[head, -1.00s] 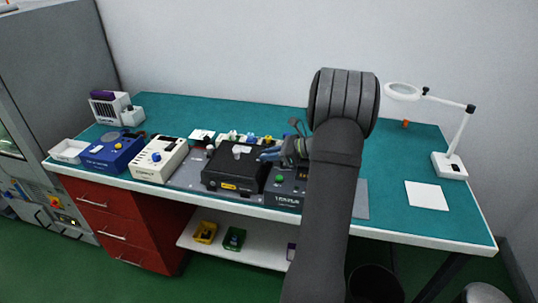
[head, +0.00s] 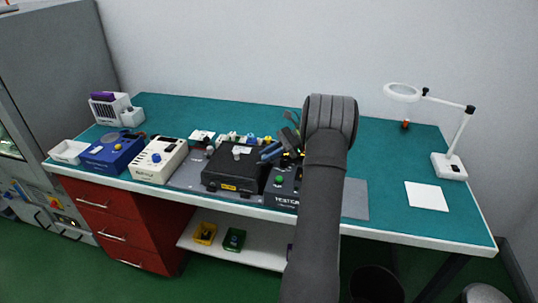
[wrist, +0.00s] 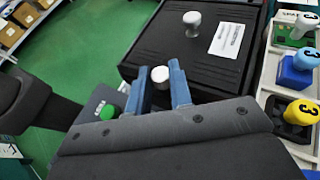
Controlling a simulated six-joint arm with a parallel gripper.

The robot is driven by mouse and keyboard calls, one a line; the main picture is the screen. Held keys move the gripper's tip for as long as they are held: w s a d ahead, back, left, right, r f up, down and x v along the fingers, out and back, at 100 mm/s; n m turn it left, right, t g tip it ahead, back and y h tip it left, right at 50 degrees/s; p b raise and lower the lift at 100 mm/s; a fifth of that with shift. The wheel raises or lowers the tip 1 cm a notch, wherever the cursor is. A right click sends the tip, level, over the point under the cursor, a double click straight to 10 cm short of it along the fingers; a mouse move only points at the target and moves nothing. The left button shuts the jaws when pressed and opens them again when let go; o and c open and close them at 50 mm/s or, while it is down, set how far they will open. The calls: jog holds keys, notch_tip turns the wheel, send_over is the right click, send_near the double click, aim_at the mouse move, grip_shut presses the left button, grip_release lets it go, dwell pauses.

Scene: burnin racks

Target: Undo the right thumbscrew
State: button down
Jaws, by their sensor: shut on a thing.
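A black box (head: 228,168) lies on the bench with a pale label on its lid; it also shows in the wrist view (wrist: 165,48). The left thumbscrew (wrist: 192,19), a pale knob, stands on the lid away from my gripper. My gripper (wrist: 160,82) has its two blue fingers on either side of the right thumbscrew (wrist: 160,74), a pale round knob, and is shut on it. In the head view my gripper (head: 269,153) is at the box's right side. The fingers hide the thumbscrew's lower part.
A dark tester (head: 281,190) with a green button (wrist: 109,112) stands right of the box. Several numbered coloured parts (wrist: 297,62) sit in a pale holder beside the box. A magnifier lamp (head: 448,165) and white sheet (head: 427,195) lie right.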

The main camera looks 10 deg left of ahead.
jog(key=shift+w+a+n+g+h, duration=0.15)
jog(key=shift+n+g+h, duration=0.75)
jog(key=shift+n+g, duration=0.25)
jog(key=shift+n, duration=0.25)
jog(key=c, duration=1.3)
grip_release()
